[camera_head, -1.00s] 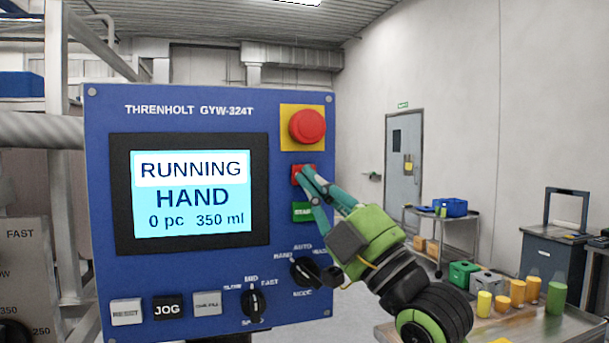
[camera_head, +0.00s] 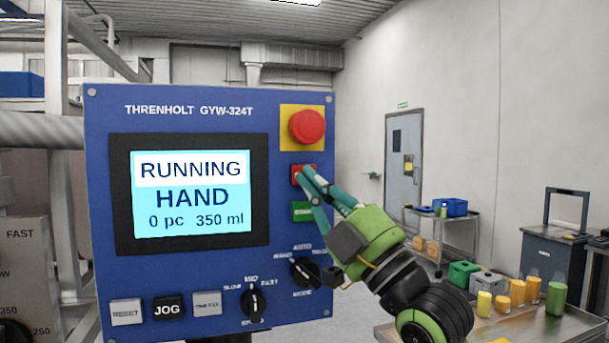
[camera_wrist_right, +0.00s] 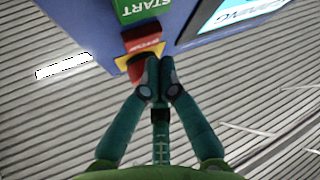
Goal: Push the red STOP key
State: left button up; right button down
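The red STOP key (camera_head: 297,174) is on the blue control panel, between the red mushroom button and the green START key (camera_head: 302,211). My right gripper (camera_head: 304,175) is shut and empty. Its fingertips are at the STOP key and cover part of it in the head view. In the right wrist view the STOP key (camera_wrist_right: 146,46) shows just past the closed fingertips (camera_wrist_right: 158,80). I cannot tell whether they touch it. The screen (camera_head: 194,194) reads RUNNING, HAND, 0 pc, 350 ml. My left gripper is not in view.
The red mushroom button (camera_head: 307,126) on its yellow plate sits close above the STOP key. A mode knob (camera_head: 305,271) and a speed knob (camera_head: 254,303) are lower on the panel. A table (camera_head: 540,327) with several coloured containers stands at the right.

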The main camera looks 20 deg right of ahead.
jog(key=shift+w, duration=0.15)
jog(key=shift+w, duration=0.3)
jog(key=shift+w, duration=0.55)
dwell(1.1)
jog(key=shift+s+f, duration=0.1)
jog(key=shift+s, duration=0.05)
jog(key=shift+s+f, duration=0.1)
jog(key=shift+s, duration=0.55)
